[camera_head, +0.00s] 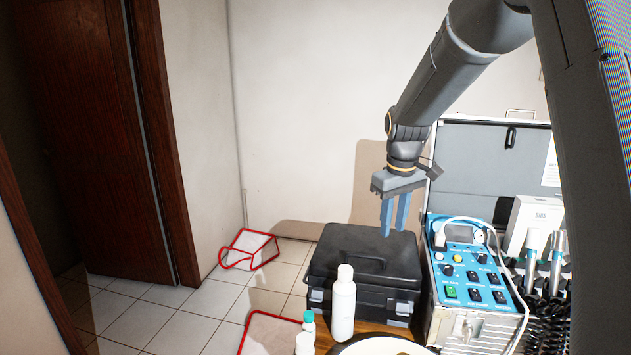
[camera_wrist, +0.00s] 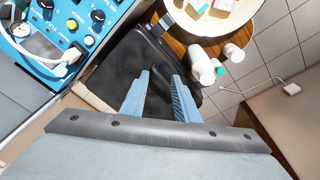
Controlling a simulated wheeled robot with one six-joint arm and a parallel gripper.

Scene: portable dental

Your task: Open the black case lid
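The black case (camera_head: 363,262) stands on the wooden surface with its lid closed. Two grey latches show on its front. In the wrist view the black case (camera_wrist: 122,62) lies beneath and beyond my fingers. My gripper (camera_head: 393,232) hangs pointing down above the right rear part of the lid, with its two blue fingers apart and nothing between them. It also shows in the wrist view (camera_wrist: 163,85), where the fingers frame the dark handle area of the lid. I cannot tell whether the fingertips touch the lid.
A white bottle (camera_head: 342,303) stands close in front of the case, with a smaller green-capped bottle (camera_head: 307,330) to its left. A round tray (camera_head: 384,346) is at the front edge. A blue control unit (camera_head: 470,265) in an open case stands close on the right.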

